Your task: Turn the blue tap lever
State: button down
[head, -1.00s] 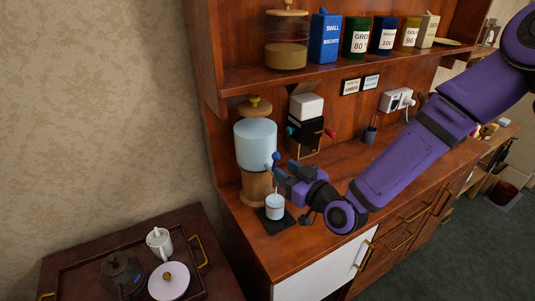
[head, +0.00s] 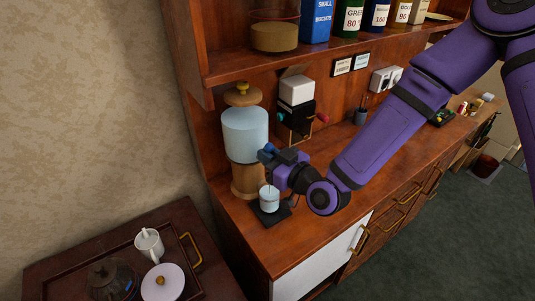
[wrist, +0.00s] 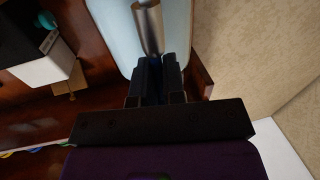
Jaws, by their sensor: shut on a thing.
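The drink dispenser (head: 243,130) has a pale blue tank, a wooden lid and a wooden base. Its metal tap (wrist: 148,28) shows in the wrist view, just beyond my fingertips. The blue tap lever is mostly hidden by my fingers, at the right front of the tank. My gripper (head: 268,152) is shut on the lever, and the wrist view shows its fingers (wrist: 158,72) close together there. A pale cup (head: 269,201) stands upright on a black mat (head: 271,218) below my gripper.
A black and white machine (head: 297,108) with teal and red knobs stands behind, to the right. A shelf (head: 235,72) with tins runs above. A tray (head: 185,225) with a white mug (head: 149,243) and teapots lies at lower left.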

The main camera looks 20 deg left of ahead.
jog(key=shift+r, duration=0.15)
jog(key=shift+w+a+r+g+h, duration=0.1)
jog(key=shift+a+g+h, duration=0.05)
jog(key=shift+g+h, duration=0.25)
jog(key=shift+w+a+g+h, duration=0.2)
jog(key=shift+g+h, duration=0.3)
jog(key=shift+h, duration=0.4)
jog(key=c, duration=1.2)
grip_release()
jog(key=shift+s+d, duration=0.1)
jog(key=shift+d, duration=0.05)
jog(key=v, duration=1)
jog(key=shift+d, duration=0.2)
